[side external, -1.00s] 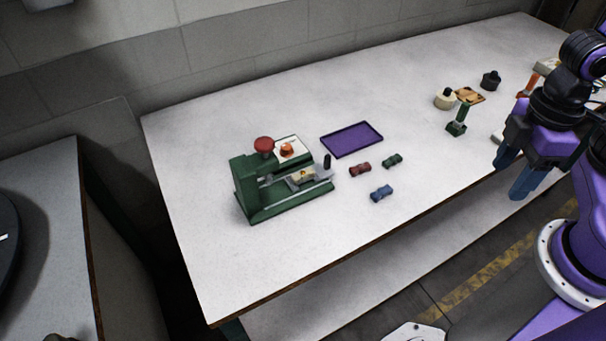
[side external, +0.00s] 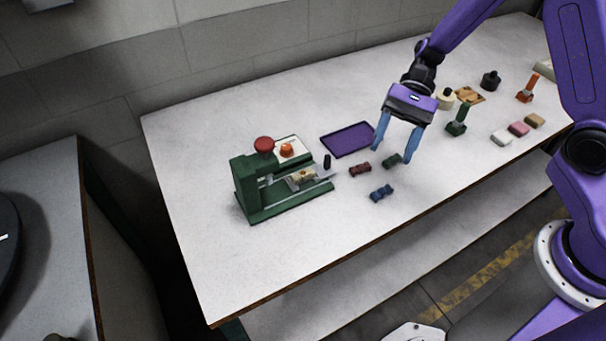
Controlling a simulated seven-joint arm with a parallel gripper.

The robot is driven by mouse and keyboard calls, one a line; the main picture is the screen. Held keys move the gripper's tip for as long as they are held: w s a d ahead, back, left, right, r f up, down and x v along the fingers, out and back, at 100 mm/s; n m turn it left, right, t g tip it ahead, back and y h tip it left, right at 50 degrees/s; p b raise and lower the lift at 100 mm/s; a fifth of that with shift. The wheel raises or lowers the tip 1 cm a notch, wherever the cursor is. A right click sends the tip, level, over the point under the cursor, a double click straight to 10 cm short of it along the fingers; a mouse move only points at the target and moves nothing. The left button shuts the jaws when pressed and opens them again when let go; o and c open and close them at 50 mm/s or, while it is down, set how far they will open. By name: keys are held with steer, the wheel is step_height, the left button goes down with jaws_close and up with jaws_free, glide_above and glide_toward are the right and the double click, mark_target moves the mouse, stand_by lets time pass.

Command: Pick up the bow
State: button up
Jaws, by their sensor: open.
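Three small bows lie on the white table: a dark red bow (side external: 360,169), a dark green bow (side external: 392,160) and a blue bow (side external: 381,193). My gripper (side external: 391,155) is open, with its two blue fingers pointing down and spread apart. In the picture the green bow shows between the fingertips, the red bow is just left of them and the blue bow is below. The fingers appear empty. I cannot tell how high the fingertips are above the table.
A green press (side external: 285,203) with a red knob stands on the left. A purple tray (side external: 347,139) lies behind the bows. A green-handled stamp (side external: 458,122), an orange-handled stamp (side external: 528,90), small pots and several coloured blocks (side external: 519,128) are on the right. The table (side external: 290,270) is clear in front.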

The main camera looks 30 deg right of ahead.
steer(key=w+d+f+m+t+y, duration=0.2)
steer(key=w+m+t, duration=0.1)
steer(key=w+m, duration=0.25)
steer(key=w+d+f+m+t+y, duration=0.2)
steer(key=w+d+f+m, duration=0.15)
steer(key=w, duration=0.25)
glide_toward(308, 171)
steer(key=shift+t, duration=0.3)
steer(key=x, duration=0.8)
steer(key=shift+s+a+f, duration=0.15)
steer(key=shift+y, duration=0.3)
jaws_close()
